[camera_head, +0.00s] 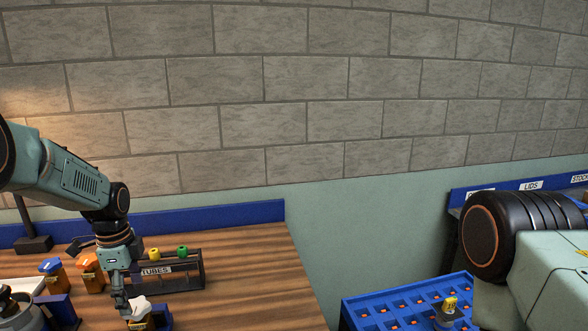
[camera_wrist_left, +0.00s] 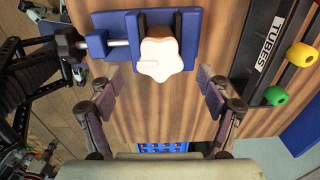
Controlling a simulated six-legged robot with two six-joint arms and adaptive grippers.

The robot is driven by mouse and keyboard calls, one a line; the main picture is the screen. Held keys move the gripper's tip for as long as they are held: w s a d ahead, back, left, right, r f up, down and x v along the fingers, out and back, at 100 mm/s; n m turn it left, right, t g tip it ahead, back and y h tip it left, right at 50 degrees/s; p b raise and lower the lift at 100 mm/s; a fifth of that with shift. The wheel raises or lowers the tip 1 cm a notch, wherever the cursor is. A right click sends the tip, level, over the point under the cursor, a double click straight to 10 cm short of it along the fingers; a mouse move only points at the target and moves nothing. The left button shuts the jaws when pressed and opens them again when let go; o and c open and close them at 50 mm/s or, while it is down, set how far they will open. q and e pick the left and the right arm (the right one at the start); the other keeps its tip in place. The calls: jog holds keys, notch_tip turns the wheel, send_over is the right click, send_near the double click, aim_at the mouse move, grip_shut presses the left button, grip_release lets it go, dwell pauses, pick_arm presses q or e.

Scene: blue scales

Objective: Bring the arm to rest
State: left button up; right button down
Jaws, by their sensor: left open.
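My left arm reaches in from the left, with its left gripper (camera_head: 120,300) pointing down over the wooden table. In the wrist view the left gripper (camera_wrist_left: 163,95) has its fingers spread apart with nothing between them. Just beyond the fingertips, a white star-shaped knob or cap (camera_wrist_left: 160,61) sits in a blue holder (camera_wrist_left: 101,44). The same white cap (camera_head: 138,305) shows close to the gripper in the head view. My right gripper is out of view.
A tube rack (camera_head: 180,275) labelled TUBES holds a yellow and a green cap. Blue-capped (camera_head: 51,267) and orange-capped (camera_head: 89,268) bottles stand left of it. A blue slotted rack (camera_head: 400,312) holds a yellow-topped item (camera_head: 448,306) at right. A blue LIDS shelf (camera_head: 530,186) is behind.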

aim_at(136, 306)
pick_arm(q)
notch_tip(136, 306, down, 3)
jog(key=shift+f, duration=0.1)
jog(key=n, duration=0.5)
jog(key=shift+p, duration=0.3)
jog(key=n, duration=0.5)
jog(key=shift+n+p, duration=0.3)
jog(key=shift+n, duration=0.1)
jog(key=n, duration=1.1)
jog(key=shift+p, duration=0.35)
jog(key=shift+s+d, duration=0.1)
jog(key=shift+d, duration=0.05)
